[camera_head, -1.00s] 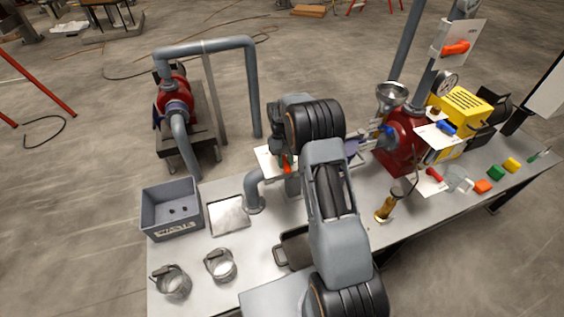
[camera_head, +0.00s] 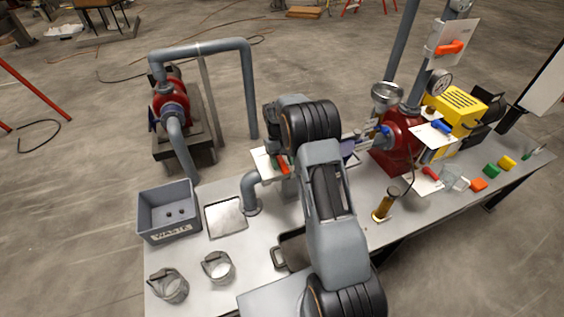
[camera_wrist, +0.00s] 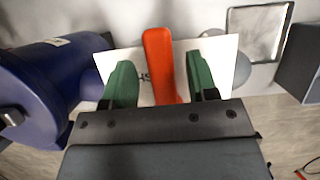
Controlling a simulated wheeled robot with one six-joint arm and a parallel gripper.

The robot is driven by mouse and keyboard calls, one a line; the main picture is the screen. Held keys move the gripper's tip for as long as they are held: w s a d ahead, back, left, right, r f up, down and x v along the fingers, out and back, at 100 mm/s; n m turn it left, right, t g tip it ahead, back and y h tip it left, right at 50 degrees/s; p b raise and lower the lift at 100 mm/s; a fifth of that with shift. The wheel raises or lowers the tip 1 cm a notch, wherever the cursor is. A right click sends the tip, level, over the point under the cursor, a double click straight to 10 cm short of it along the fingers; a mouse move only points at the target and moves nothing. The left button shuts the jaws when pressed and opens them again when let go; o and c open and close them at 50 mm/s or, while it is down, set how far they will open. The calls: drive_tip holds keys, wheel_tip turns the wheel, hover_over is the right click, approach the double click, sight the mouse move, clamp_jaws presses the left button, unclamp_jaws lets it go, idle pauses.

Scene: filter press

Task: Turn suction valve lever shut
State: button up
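The orange-red valve lever (camera_wrist: 162,65) stands out in the wrist view in front of a white plate (camera_wrist: 220,52) with partly covered dark lettering. My gripper (camera_wrist: 160,70) has two green fingers, one on each side of the lever. They are open, with a gap on both sides of it. In the head view the lever (camera_head: 283,165) shows as a small red-orange piece below my wrist, above its white plate (camera_head: 262,160). My arm hides most of the valve and the fingers there.
In the wrist view a blue cylindrical body (camera_wrist: 40,85) lies close left of my gripper. A red pump (camera_head: 397,145) and brass cylinder (camera_head: 384,205) stand to the right.

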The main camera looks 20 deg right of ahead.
drive_tip(key=v, duration=1.3)
drive_tip(key=shift+w+r, duration=0.15)
drive_tip(key=shift+r, duration=0.2)
drive_tip(key=shift+t, duration=0.6)
drive_tip(key=x, duration=0.4)
drive_tip(key=shift+s+a+f, duration=0.3)
drive_tip(key=shift+a+f, duration=0.05)
drive_tip(key=shift+a, duration=0.05)
drive_tip(key=s+a+r+t, duration=0.2)
drive_tip(key=s+r, duration=0.1)
drive_tip(key=s, duration=0.5)
drive_tip(key=s+a+r+t, duration=0.2)
drive_tip(key=s+r+t, duration=0.1)
drive_tip(key=s, duration=0.6)
drive_tip(key=s+a+r+t, duration=0.2)
drive_tip(key=s+r, duration=0.1)
drive_tip(key=s, duration=0.6)
drive_tip(key=shift+s+r, duration=0.2)
drive_tip(key=shift+r, duration=0.05)
